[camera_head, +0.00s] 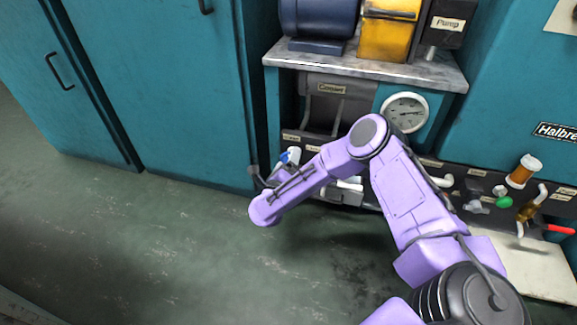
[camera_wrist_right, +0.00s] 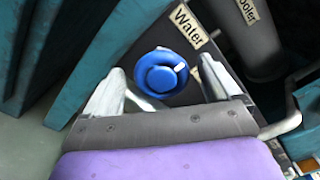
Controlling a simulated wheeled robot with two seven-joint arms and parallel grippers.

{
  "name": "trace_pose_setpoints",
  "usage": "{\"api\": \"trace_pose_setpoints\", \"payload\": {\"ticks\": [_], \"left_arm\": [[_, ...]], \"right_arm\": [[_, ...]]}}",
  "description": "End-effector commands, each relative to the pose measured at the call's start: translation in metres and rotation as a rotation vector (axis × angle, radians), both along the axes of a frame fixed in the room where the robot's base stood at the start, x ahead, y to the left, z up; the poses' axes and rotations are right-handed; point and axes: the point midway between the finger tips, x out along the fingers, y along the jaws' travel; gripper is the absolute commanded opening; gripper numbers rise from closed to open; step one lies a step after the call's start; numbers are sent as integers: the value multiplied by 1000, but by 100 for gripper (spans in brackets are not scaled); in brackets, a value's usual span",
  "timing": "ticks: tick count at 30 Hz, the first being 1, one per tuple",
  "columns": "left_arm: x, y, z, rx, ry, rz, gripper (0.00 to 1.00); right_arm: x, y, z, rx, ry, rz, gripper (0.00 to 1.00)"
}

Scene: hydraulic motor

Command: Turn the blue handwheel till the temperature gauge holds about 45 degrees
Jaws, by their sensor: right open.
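The blue handwheel (camera_wrist_right: 160,76) shows in the right wrist view beside a "Water" label. A small part of the handwheel (camera_head: 285,157) shows in the head view, mostly hidden by my right arm. My right gripper (camera_wrist_right: 163,68) is open, with one finger on each side of the handwheel. I cannot tell whether the fingers touch it. In the head view my right gripper (camera_head: 280,168) is partly hidden behind its wrist. The round white temperature gauge (camera_head: 405,111) is on the teal panel; its dark needle points right, but its numbers are too small to read. My left gripper is out of view.
Teal cabinets (camera_head: 170,90) stand at the left. A grey counter (camera_head: 380,68) carries a blue motor (camera_head: 318,18) and a yellow block (camera_head: 386,30). Pipes, a green knob (camera_head: 503,201) and a red lever (camera_head: 560,229) are at the right. The floor at lower left is clear.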

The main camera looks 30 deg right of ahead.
Motion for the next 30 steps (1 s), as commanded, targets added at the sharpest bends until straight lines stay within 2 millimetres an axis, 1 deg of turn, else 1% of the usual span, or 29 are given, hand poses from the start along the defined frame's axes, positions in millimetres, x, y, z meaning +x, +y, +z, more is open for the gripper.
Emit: {"api": "trace_pose_setpoints", "payload": {"ticks": [1, 3, 11, 12, 14, 15, 16, 23, 26, 30], "left_arm": [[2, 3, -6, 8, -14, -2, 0], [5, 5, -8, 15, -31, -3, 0], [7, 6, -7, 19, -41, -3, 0], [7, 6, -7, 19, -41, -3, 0], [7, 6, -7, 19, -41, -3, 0], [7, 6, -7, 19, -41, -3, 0], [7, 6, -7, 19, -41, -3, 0], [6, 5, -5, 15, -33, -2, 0], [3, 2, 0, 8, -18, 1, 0], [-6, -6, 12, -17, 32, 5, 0]], "right_arm": [[3, -5, -2, 0, 0, -3, 90], [5, -8, -1, -1, 0, -3, 90], [6, -10, 1, -2, 1, -3, 90], [6, -10, 1, -2, 1, -3, 77], [5, -10, 1, -2, 1, -3, 58], [5, -10, 1, -1, 2, -2, 45], [6, -10, 1, -1, 2, -2, 37], [5, -10, 1, -8, 10, -2, 37], [6, -9, 2, -24, 28, -2, 37], [6, -9, 3, -66, 77, 0, 36]]}}
